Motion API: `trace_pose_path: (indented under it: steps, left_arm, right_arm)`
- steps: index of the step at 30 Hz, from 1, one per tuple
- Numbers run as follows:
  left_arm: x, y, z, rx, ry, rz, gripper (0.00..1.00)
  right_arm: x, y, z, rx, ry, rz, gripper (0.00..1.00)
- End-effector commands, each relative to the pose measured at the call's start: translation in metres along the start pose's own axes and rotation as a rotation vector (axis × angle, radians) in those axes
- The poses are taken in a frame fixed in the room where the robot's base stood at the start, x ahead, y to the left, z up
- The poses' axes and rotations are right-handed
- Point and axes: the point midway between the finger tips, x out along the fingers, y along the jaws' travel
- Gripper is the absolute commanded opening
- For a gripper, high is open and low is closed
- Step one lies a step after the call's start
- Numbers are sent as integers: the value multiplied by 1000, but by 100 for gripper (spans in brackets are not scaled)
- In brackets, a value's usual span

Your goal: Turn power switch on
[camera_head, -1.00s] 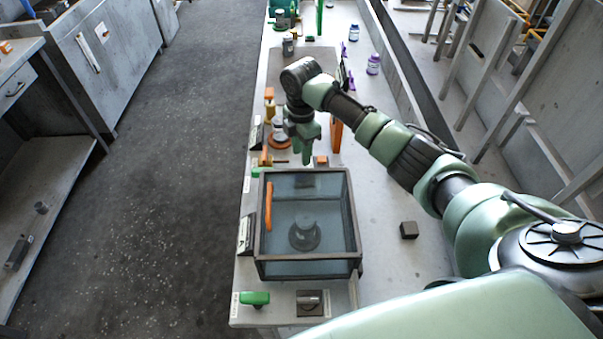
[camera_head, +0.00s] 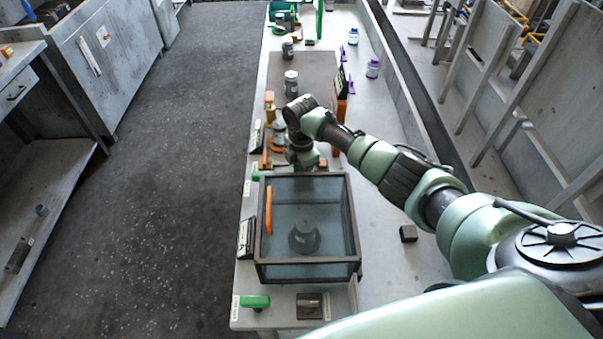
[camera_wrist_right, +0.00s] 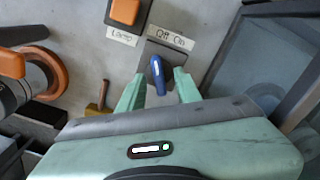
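The power switch is a blue lever (camera_wrist_right: 158,76) on a grey plate, under a label reading "Off On" (camera_wrist_right: 171,39) in the right wrist view. The lever points nearly straight along the picture, tilted slightly toward the "Off" side at its upper end. My right gripper (camera_wrist_right: 160,80) is open, with one green finger on each side of the lever. Small gaps show between lever and fingers. In the head view my right gripper (camera_head: 304,160) is low over the bench behind the glass box, and the switch is hidden there. My left gripper is not in view.
A dark-framed glass box (camera_head: 350,225) with an orange handle stands close in front of the gripper; its edge (camera_wrist_right: 232,42) is right of the fingers. An orange button (camera_wrist_right: 125,11) labelled "Lamp" sits beside the switch. An orange ring part (camera_wrist_right: 52,73) is at left.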

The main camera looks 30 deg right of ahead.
Motion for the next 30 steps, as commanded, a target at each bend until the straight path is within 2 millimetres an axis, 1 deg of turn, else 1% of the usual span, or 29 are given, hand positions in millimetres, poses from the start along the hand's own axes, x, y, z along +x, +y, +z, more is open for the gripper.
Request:
trace_pose_path:
  steps: [1, 2, 3, 4, 11, 17, 23, 30]
  left_arm:
    - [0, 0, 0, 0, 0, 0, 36]
    - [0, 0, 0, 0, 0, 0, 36]
    - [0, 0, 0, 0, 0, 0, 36]
    - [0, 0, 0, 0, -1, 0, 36]
    - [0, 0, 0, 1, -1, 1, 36]
    - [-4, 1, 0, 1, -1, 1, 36]
    - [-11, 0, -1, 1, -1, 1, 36]
    - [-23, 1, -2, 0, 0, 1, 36]
  right_arm:
    - [0, 0, 0, 0, 0, 0, 25]
    - [0, 0, 0, 0, 0, 0, 17]
    - [0, 0, 0, 0, 0, 0, 6]
    - [0, 0, 0, 0, 0, 0, 0]
    - [0, 0, 0, 4, 1, 0, 0]
    - [-2, 0, 0, 47, 2, -1, 0]
    - [-2, 1, -1, 163, 3, -1, 0]
    - [-3, 2, -1, 376, 4, -2, 0]
